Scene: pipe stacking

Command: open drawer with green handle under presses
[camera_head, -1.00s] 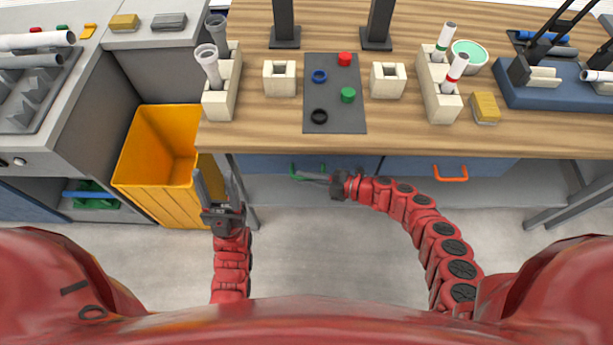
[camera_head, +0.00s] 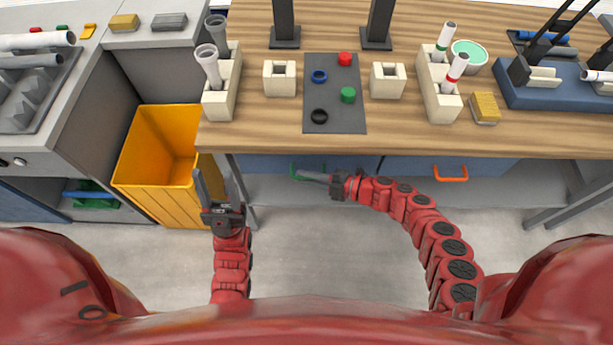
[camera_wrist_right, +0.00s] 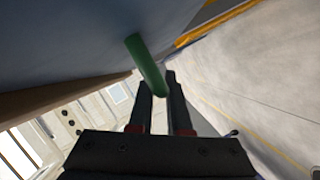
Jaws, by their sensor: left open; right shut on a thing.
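The green handle (camera_head: 293,168) is on a blue drawer front (camera_head: 262,164) under the wooden tabletop, below the dark mat. My right gripper (camera_head: 302,174) reaches it from the right and partly covers it. In the right wrist view the green handle (camera_wrist_right: 145,60) runs down between the two fingertips (camera_wrist_right: 158,88), and the gripper is shut on it. The drawer looks closed, though the tabletop edge hides its top. My left gripper (camera_head: 214,180) is open and empty, fingers pointing up the picture, in front of the orange bin.
The orange bin (camera_head: 150,180) stands left of the table. An orange handle (camera_head: 451,175) is on another blue drawer to the right. The tabletop (camera_head: 270,140) overhangs the drawers and carries two black press posts (camera_head: 284,20), blocks and pipe holders. The floor in front is clear.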

